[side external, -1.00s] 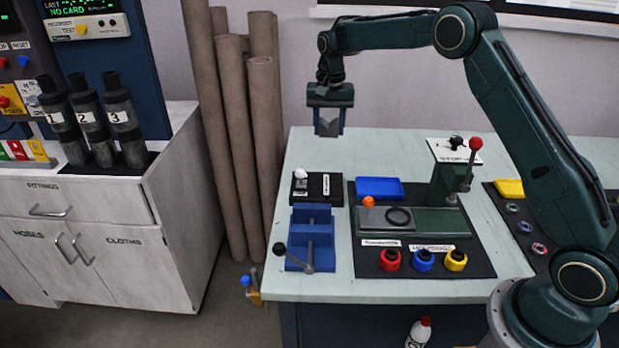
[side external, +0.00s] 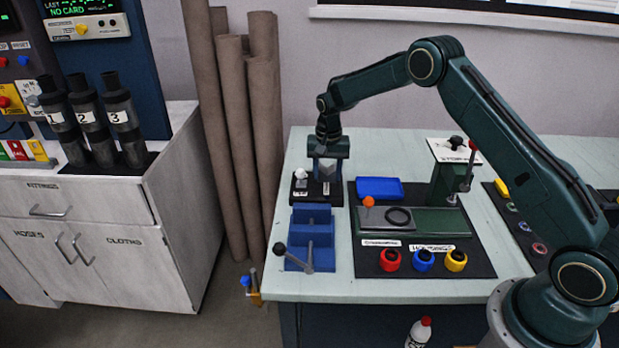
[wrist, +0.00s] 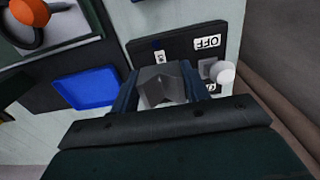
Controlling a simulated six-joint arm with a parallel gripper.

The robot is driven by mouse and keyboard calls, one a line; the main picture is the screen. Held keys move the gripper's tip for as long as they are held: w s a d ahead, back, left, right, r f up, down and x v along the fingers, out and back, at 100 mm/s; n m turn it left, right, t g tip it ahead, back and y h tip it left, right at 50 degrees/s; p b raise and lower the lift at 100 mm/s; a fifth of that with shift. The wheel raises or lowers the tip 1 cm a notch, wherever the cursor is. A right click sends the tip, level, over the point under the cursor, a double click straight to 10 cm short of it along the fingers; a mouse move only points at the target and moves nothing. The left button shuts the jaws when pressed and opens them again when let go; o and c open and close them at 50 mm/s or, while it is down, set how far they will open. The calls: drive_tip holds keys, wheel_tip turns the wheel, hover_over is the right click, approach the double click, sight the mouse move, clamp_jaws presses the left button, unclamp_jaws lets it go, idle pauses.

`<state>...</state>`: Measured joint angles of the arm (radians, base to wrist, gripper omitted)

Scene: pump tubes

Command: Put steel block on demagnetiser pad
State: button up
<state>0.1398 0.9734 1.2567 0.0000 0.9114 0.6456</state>
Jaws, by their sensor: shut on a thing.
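The steel block (side external: 327,168) is grey with a V-shaped notch. My gripper (side external: 327,174) is shut on it, and the block also shows between the fingers in the wrist view (wrist: 164,86). The black demagnetiser pad (side external: 334,196) lies on the bench behind the blue vice, with a white knob (side external: 301,173) at its left. In the wrist view the pad (wrist: 181,46) carries an OFF label and lies just beyond the block. The block is over or very close to the pad. I cannot tell whether they touch, and the gripper hides part of the pad.
A blue vice (side external: 311,240) with a handle stands in front of the pad. A blue tray (side external: 379,188) lies to the right. A green fixture (side external: 440,222) stands on a dark mat, with red, blue and yellow knobs in front. The bench's left edge is close to the pad.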

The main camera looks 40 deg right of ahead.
sight(327, 181)
drive_tip(key=shift+f, duration=2.1)
drive_tip(key=shift+f, duration=0.2)
drive_tip(key=o, duration=1.1)
wheel_tip(327, 181, up, 11)
drive_tip(key=shift+r, duration=0.7)
